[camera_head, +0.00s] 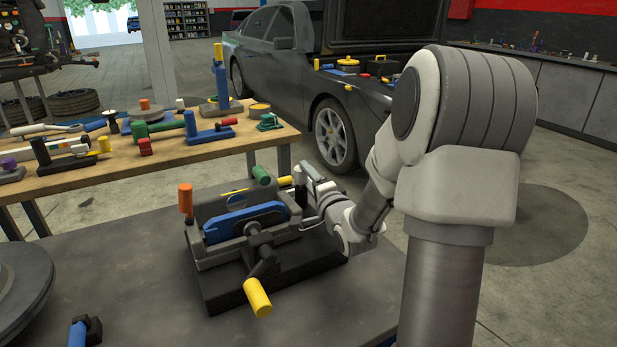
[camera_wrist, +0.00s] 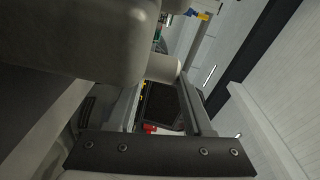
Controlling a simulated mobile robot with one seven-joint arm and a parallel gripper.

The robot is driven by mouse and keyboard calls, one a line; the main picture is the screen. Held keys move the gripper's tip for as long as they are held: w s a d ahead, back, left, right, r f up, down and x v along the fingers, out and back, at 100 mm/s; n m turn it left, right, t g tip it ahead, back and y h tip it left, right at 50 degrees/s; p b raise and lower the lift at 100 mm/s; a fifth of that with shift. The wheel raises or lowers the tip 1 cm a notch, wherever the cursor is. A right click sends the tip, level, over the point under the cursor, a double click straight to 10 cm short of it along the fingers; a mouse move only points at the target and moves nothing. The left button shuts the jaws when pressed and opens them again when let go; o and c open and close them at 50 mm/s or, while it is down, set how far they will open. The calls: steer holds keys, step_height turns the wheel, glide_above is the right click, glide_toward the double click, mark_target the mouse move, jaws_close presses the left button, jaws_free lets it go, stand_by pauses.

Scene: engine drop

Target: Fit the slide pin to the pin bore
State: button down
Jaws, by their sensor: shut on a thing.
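The vise-like fixture (camera_head: 225,250) stands on the grey bench and clamps a blue part (camera_head: 245,218). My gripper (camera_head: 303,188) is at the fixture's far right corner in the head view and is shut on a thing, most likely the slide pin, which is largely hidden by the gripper. A yellow rod end (camera_head: 285,180) shows just left of the fingers; I cannot tell whether it belongs to the held thing. The pin bore cannot be made out. In the wrist view my gripper (camera_wrist: 165,108) shows a dark shape between its fingers.
An orange-topped post (camera_head: 186,200) and a green-ended handle (camera_head: 261,175) stick up at the fixture. A yellow-gripped crank (camera_head: 257,297) juts out in front. A wooden table (camera_head: 195,150) with several tools stands behind.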

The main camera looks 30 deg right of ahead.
steer(key=shift+f, duration=0.4)
